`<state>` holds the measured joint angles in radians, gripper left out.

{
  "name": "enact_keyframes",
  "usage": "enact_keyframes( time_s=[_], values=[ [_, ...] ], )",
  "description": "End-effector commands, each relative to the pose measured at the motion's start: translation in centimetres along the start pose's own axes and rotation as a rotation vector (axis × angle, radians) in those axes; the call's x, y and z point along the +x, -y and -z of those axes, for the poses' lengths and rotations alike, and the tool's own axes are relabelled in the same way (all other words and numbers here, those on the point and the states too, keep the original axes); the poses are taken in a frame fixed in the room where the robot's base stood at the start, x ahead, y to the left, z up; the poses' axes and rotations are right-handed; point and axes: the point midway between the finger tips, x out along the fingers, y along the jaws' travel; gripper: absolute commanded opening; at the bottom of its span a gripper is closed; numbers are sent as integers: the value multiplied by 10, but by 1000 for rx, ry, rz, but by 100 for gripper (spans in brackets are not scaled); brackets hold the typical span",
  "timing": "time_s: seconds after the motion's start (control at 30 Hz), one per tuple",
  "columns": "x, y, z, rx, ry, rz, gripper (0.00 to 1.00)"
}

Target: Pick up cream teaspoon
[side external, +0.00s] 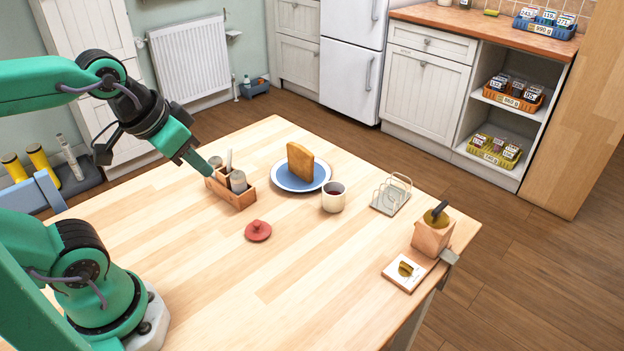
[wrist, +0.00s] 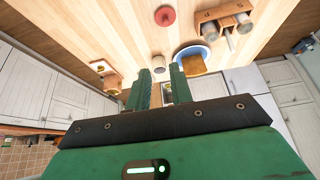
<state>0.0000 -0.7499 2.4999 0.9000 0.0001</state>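I cannot make out a cream teaspoon for certain in either view. A wooden caddy (side external: 237,199) on the table holds greyish jars and a thin upright piece (side external: 228,160), too small to identify. The caddy also shows at the top right of the wrist view (wrist: 224,11). My gripper (side external: 207,168) is above the table's far-left part, its tip close to the caddy in the side view; I cannot tell whether they touch. In the wrist view its two green fingers (wrist: 161,82) are apart with nothing held between them.
A blue plate (side external: 283,183) with bread (side external: 300,161), a cream mug (side external: 333,197) and a toast rack (side external: 391,195) stand right of the caddy. A red lid (side external: 258,231) lies in front. A wooden box (side external: 432,235) and a white tile (side external: 401,279) are near the right edge. The front middle is clear.

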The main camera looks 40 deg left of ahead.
Motion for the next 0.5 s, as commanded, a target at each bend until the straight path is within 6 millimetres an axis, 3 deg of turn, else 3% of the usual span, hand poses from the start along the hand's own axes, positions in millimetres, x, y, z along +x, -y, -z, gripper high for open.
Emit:
enact_keyframes(
  time_s=[0.27,0.5],
  values=[
    [2,5,10,11,30,10,22],
    [10,21,36,44,112,28,22]
  ],
)
